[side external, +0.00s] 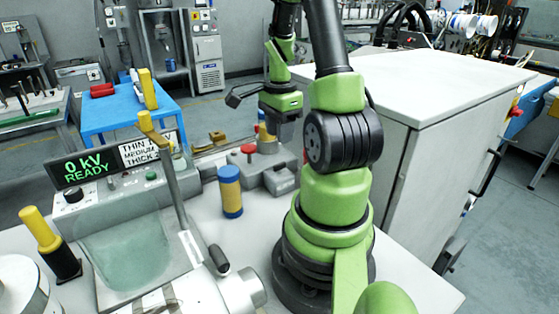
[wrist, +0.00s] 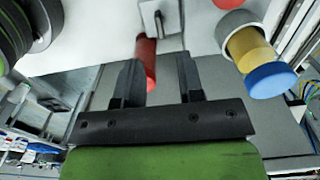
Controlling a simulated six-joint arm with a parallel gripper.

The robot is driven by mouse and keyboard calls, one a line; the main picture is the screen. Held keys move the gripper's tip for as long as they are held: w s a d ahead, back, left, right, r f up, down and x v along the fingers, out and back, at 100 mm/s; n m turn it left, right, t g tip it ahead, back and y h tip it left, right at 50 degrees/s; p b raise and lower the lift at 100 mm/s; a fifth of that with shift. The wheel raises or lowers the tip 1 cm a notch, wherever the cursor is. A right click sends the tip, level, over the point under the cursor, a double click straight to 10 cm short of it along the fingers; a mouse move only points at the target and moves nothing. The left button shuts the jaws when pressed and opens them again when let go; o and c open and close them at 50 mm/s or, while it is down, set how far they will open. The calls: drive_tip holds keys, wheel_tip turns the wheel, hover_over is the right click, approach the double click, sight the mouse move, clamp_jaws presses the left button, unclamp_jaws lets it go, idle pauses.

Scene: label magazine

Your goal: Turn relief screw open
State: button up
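My gripper (wrist: 158,58) is open in the wrist view, its two black fingers apart. A red cylindrical handle (wrist: 147,60) lies between the fingers, nearer the left one, with a visible gap on the right. It reaches toward a small grey metal plate (wrist: 160,17) on a pale surface. I cannot tell for sure whether this red handle is the relief screw. In the side view my gripper (side external: 285,133) is over the grey block (side external: 268,174) behind the blue-and-yellow cylinder; its fingertips are small and partly hidden by my arm.
A red knob (side external: 249,150) tops the grey block. A blue-and-yellow cylinder (side external: 231,192) stands in front. A yellow-and-blue cylinder (wrist: 258,62) sits right of my fingers in the wrist view. A tester with a display reading "0 kV READY" (side external: 84,168) stands left. A large white cabinet (side external: 440,90) is right.

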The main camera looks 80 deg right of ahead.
sight(279, 164)
wheel_tip(279, 164, down, 8)
drive_tip(key=shift+f, duration=0.1)
idle(0.4)
clamp_jaws()
